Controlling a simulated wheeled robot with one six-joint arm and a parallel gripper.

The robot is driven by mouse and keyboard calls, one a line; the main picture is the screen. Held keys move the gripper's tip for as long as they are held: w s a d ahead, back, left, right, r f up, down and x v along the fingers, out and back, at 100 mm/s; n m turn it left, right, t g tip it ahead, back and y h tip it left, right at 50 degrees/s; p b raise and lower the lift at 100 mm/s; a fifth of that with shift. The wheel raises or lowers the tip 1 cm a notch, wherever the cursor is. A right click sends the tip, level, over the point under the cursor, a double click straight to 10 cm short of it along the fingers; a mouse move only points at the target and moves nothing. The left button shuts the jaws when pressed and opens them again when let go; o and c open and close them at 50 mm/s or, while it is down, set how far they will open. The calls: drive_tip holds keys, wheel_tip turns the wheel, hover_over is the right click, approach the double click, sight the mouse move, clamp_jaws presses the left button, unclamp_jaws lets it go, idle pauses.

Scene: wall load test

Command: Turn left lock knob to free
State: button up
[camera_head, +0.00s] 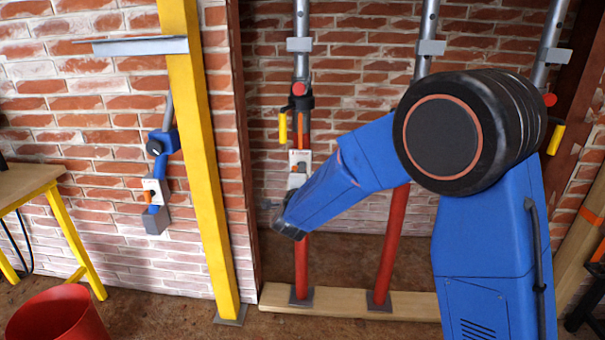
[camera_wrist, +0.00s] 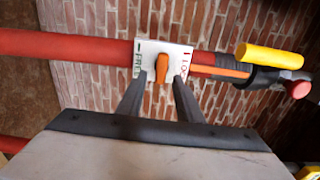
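The left red prop (camera_head: 301,262) stands in the wall opening and crosses the wrist view sideways (camera_wrist: 80,46). Its white lock plate (camera_head: 300,157) also shows in the wrist view (camera_wrist: 143,47), with FREE on the left and LOCK on the right. The orange lock knob (camera_wrist: 161,72) sits between the two labels, its long side across the prop. My gripper (camera_wrist: 158,84) is open, one dark finger on each side of the knob. I cannot tell whether either finger touches it. In the head view the arm hides the fingers.
A yellow handle (camera_wrist: 270,58) and a red button (camera_wrist: 297,88) lie right of the plate in the wrist view. A second red prop (camera_head: 390,245) stands to the right. A yellow post (camera_head: 200,150) and a blue wall device (camera_head: 163,142) are to the left.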

drive_tip(key=s, duration=1.5)
drive_tip(key=shift+s+a, duration=0.15)
drive_tip(key=shift+a, duration=0.1)
drive_tip(key=shift+d, duration=0.1)
drive_tip(key=s+d+r+n+g+y, duration=0.2)
drive_tip(key=d+n+g+y, duration=0.1)
drive_tip(key=d+n, duration=0.25)
drive_tip(key=s+d+r+n+g+y, duration=0.2)
drive_tip(key=s+d+n, duration=0.1)
drive_tip(key=d+n, duration=0.3)
drive_tip(key=s+d+f+n+g+h, duration=0.2)
drive_tip(key=s+d+f+n+g, duration=0.1)
drive_tip(key=s+d, duration=0.9)
drive_tip(key=s+d+f+n+g+h, duration=0.2)
drive_tip(key=s+d, duration=0.9)
drive_tip(key=s, duration=0.6)
drive_tip(key=f+n+g, duration=0.1)
drive_tip(key=n+g, duration=0.1)
drive_tip(key=g, duration=0.1)
drive_tip(key=shift+d+f, duration=0.35)
drive_tip(key=shift+d, duration=0.05)
